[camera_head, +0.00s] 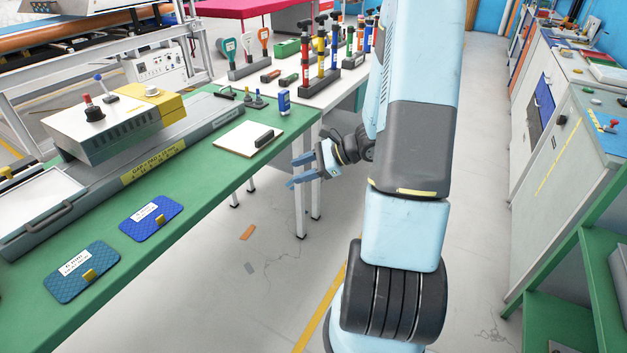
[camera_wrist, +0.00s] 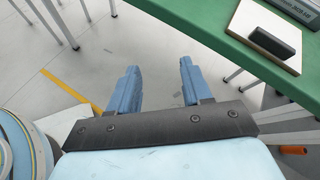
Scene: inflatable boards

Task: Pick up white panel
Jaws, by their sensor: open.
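The white panel (camera_head: 236,143) lies flat on the green table near its right edge, with a dark block-shaped handle (camera_head: 264,138) on top. In the wrist view the panel (camera_wrist: 254,17) shows at the upper right, with the dark handle (camera_wrist: 274,42) on it. My gripper (camera_head: 291,172) is off the table's edge, to the right of the panel and apart from it. In the wrist view its two blue fingers (camera_wrist: 158,82) are spread with only floor between them. It is open and empty.
The green table (camera_head: 190,205) holds two blue pads (camera_head: 151,218) (camera_head: 82,272) and a grey machine (camera_head: 125,165) along its far side. A blue bottle-like item (camera_head: 284,101) stands behind the panel. Cabinets (camera_head: 560,150) line the right; the floor between is mostly clear.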

